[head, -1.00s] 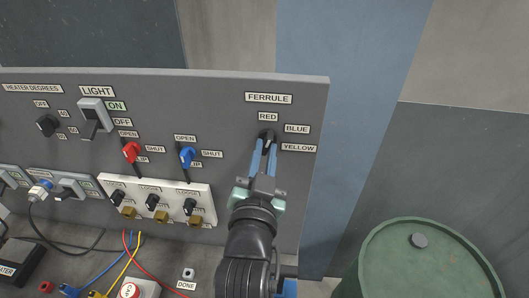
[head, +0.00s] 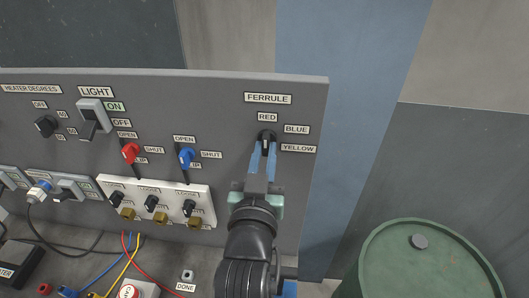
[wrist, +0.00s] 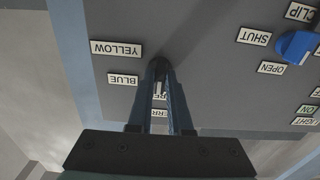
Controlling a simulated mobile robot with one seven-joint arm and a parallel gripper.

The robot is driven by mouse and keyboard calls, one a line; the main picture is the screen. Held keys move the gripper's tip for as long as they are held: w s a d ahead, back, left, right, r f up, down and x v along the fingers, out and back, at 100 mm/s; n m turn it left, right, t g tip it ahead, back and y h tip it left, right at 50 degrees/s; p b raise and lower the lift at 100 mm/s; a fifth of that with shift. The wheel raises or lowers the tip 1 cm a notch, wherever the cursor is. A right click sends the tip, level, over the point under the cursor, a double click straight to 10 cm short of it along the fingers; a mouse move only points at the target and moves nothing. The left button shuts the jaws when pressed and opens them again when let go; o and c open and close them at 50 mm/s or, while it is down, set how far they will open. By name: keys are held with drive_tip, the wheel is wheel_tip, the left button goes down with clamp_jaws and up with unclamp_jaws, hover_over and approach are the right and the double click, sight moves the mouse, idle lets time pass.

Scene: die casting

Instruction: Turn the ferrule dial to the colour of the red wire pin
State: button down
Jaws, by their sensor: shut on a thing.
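The ferrule dial (head: 267,134) is a small black knob at the right end of the grey panel. Labels RED (head: 267,117) above it, BLUE (head: 297,129) at its upper right and YELLOW (head: 298,148) at its lower right surround it. My gripper (head: 264,148) has its two blue-grey fingers shut on the dial. The wrist view shows the fingertips (wrist: 160,70) at the knob, upside down; the fingers partly cover the RED label there. I cannot tell which label the dial points to. A red wire (head: 148,268) runs down at the lower left; I cannot make out its pin.
Left of the dial are blue (head: 186,158) and red (head: 130,153) valve handles and a white strip of switches (head: 164,188). Blue and yellow wires lie beside the red wire. A green drum (head: 420,265) stands at the lower right.

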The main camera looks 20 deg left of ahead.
drive_tip(key=c, duration=0.8)
unclamp_jaws()
drive_tip(key=shift+c, duration=0.2)
drive_tip(key=shift+s+f, duration=0.1)
drive_tip(key=shift+s, duration=0.15)
drive_tip(key=b+v, duration=0.1)
drive_tip(key=v, duration=1.1)
drive_tip(key=shift+s+r+b, duration=0.2)
drive_tip(key=shift+s+b, duration=0.05)
drive_tip(key=shift+b, duration=0.1)
drive_tip(key=shift+d, duration=0.1)
